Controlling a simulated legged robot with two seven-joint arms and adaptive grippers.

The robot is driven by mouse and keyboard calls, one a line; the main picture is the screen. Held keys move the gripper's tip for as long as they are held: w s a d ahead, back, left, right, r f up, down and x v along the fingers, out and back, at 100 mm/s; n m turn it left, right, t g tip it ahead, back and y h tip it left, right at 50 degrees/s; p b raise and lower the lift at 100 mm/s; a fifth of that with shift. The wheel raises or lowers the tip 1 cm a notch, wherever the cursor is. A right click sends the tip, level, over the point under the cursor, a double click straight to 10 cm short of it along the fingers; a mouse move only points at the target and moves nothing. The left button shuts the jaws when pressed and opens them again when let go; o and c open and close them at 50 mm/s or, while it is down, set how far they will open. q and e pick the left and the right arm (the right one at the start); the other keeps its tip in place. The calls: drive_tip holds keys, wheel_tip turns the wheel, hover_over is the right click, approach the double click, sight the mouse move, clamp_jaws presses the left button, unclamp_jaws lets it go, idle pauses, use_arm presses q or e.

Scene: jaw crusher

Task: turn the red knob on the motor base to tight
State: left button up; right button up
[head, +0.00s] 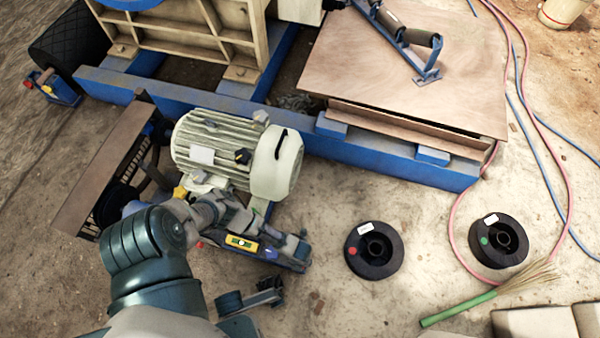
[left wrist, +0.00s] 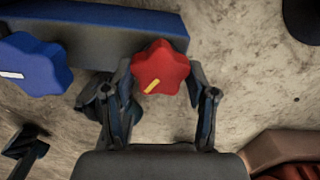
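The red knob (left wrist: 161,68) has rounded lobes and a yellow mark. In the left wrist view it sits on a grey-blue beam, between the two fingers of my left gripper (left wrist: 160,80). The fingers are apart, one on each side of it; I cannot tell whether they touch it. In the head view only a small red part (head: 200,245) shows beside my left arm. A blue knob (left wrist: 35,63) with a white mark is to the left in the wrist view, and also on the motor base (head: 290,252) in the head view. My right gripper is not in view.
The pale motor (head: 240,155) stands just behind the base. A yellow level (head: 242,243) lies on the base. A dark object (head: 265,292) lies close in front. Two black rings (head: 374,250) (head: 498,241) and a green-handled brush (head: 460,306) lie on the ground to the right.

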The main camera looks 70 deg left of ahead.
use_arm(q)
drive_tip(key=o, duration=0.4)
drive_tip(key=shift+d, duration=0.1)
drive_tip(key=shift+o, duration=0.2)
wheel_tip(320, 180, up, 12)
idle(0.6)
